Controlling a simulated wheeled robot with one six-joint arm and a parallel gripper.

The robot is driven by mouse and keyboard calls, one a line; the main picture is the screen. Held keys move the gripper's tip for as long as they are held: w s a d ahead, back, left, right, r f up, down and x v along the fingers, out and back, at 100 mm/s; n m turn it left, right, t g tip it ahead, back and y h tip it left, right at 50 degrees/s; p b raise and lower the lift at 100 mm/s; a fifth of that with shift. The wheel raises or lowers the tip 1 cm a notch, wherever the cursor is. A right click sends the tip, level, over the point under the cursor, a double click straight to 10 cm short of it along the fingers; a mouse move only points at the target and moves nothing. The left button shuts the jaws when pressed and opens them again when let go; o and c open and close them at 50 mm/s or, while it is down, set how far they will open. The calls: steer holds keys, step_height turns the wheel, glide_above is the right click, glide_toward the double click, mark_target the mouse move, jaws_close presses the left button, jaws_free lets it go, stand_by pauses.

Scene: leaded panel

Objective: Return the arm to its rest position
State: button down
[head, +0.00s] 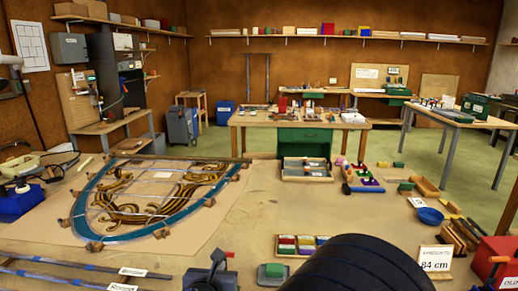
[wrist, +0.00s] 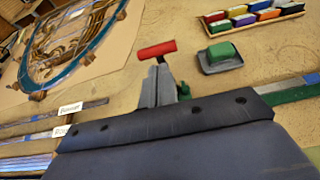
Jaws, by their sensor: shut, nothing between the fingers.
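My gripper (wrist: 157,72) shows in the wrist view as two grey fingers close together, pointing out over the bench. It is shut, with nothing seen held between the fingers. A red bar-shaped handle (wrist: 157,48) lies just beyond the fingertips in that view; I cannot tell the gap between them. In the head view a dark part of my arm (head: 358,268) fills the bottom centre and hides the bench behind it. My fingers cannot be clearly made out in the head view.
The curved leaded panel (head: 112,238) lies on the left of the bench. A green block in a grey holder (head: 272,271) and a tray of coloured blocks (wrist: 254,18) lie beyond the gripper. Open bench lies mid-picture.

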steer(key=s+f+t+b, duration=0.5)
steer(key=s+f+b, duration=0.2)
steer(key=b, duration=0.7)
step_height(320, 180, down, 2)
steer(key=shift+s+a+f, duration=0.1)
steer(key=shift+s+a, duration=0.05)
steer(key=shift+a, duration=0.15)
steer(key=shift+b, duration=0.3)
steer(key=shift+d+h, duration=0.1)
steer(key=shift+h, duration=0.2)
